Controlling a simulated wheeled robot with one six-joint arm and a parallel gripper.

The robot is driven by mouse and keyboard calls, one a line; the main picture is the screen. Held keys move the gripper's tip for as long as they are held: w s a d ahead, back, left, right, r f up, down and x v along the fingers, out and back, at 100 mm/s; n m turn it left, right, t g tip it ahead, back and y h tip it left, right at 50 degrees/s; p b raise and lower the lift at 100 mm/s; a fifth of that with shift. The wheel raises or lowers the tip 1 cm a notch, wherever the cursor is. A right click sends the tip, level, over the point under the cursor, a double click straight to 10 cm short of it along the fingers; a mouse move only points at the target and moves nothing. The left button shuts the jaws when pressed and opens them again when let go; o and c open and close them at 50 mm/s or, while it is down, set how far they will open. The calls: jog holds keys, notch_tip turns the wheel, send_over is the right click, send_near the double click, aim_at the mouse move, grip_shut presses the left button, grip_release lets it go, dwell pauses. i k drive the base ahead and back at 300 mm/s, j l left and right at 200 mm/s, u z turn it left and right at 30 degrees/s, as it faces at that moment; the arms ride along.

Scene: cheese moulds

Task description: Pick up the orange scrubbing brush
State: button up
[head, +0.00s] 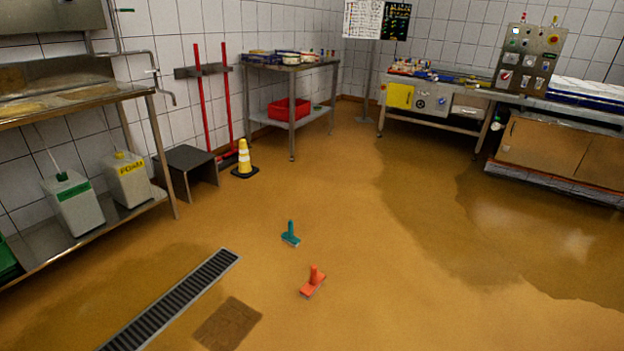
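The orange scrubbing brush (313,282) lies on the ochre floor, a little below the middle of the head view. Its short handle stands up from a flat head that shows a pale lower edge. A similar teal brush (290,235) is on the floor just behind it and to the left, apart from it. Nothing touches or covers the orange brush. My gripper does not show in this view.
A drain grate (172,302) and a brown floor plate (228,324) lie left of the orange brush. A yellow-and-white cone (244,158) and dark stool (187,168) stand farther back. Steel tables line the walls. Floor around the brushes is clear; wet patches spread right.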

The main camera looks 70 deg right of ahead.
aim_at(313, 277)
jog(key=z, duration=2.1)
